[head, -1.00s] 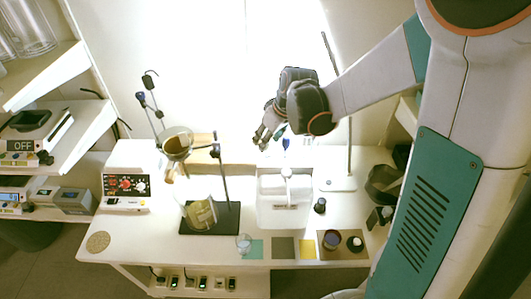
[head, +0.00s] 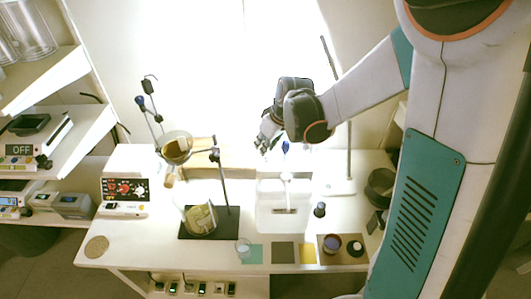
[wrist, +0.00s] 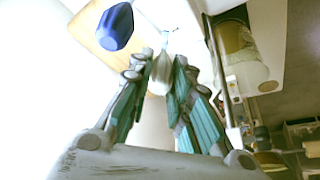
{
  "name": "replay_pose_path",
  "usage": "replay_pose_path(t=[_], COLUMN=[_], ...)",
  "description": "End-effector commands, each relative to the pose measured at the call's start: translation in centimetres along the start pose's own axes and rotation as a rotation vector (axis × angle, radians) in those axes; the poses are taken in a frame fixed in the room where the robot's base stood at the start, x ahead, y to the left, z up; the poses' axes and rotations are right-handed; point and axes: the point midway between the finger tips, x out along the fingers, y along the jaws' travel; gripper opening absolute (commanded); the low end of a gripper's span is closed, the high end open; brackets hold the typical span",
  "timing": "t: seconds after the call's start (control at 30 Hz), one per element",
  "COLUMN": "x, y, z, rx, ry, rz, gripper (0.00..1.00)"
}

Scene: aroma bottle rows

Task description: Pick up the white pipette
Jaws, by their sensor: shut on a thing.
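My gripper (wrist: 162,68) is shut on the white pipette (wrist: 160,75). In the wrist view its pale bulb sits between the two teal-padded fingers, with a thin part showing beyond the fingertips. In the head view my gripper (head: 266,145) is above the back of the table, behind and slightly left of the white rack (head: 284,218). The pipette cannot be made out there against the bright background. A blue pipette bulb (wrist: 115,27) is left of the fingers in the wrist view; it also shows right of my gripper in the head view (head: 286,147).
A stand with a dark base (head: 226,228) holds glassware left of the rack, with a beaker (head: 200,219) on it. A tall stand rod (head: 349,160) rises to the right. A small dark bottle (head: 320,209) and coloured mats are near the front.

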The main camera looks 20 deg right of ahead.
Motion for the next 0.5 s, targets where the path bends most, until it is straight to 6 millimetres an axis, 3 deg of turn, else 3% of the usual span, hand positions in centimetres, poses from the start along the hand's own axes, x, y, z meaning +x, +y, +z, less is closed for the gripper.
replay_pose_path(t=[0.17,0.5], x=[-1.0,-6.8], y=[0.0,0.0], z=[-0.4,-2.8], rx=[0.000,0.000], ry=[0.000,0.000], rz=[0.000,0.000], gripper=[0.13,0.13])
